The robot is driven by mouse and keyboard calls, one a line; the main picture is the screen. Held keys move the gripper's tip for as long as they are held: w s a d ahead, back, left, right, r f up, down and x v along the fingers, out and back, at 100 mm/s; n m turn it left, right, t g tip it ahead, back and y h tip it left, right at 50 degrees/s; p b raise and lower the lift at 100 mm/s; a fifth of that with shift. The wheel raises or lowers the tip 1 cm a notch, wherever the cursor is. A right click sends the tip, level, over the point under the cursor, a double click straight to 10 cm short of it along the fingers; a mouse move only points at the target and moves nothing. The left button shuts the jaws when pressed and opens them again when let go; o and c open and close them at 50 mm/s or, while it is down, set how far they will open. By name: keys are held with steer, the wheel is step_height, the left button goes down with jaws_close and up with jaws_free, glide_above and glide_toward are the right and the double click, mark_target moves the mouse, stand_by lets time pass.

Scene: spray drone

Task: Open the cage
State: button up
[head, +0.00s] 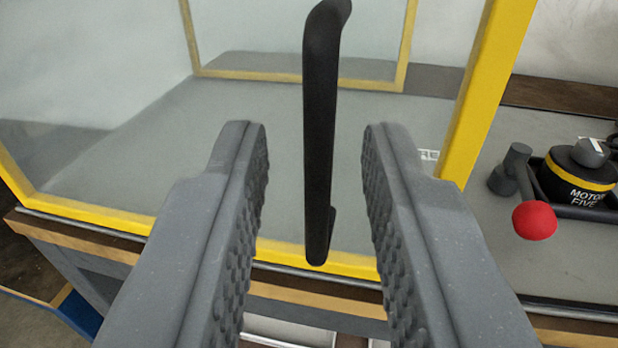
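The cage (478,95) has a yellow frame and clear panels, and it stands on a grey bench top. A black upright bar handle (318,130) stands out at the front of the cage, in the middle of the head view. My gripper (315,140) is open, with one grey ridged finger on each side of the handle. A gap shows between the handle and both fingers. I cannot tell how deep the handle lies between them. The cage looks shut, and no open gap shows in its front frame.
Right of the cage, a lever with a red ball knob (534,220) stands on the bench (560,262). Beside it a black motor with a yellow band, marked "MOTOR FIVE" (580,180), sits in a dark tray. The bench's wooden front edge (95,239) runs below the cage.

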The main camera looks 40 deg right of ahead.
steer(key=v, duration=0.8)
steer(key=shift+s+a+b, duration=0.2)
steer(key=shift+a+b, duration=0.05)
steer(key=shift+b, duration=0.15)
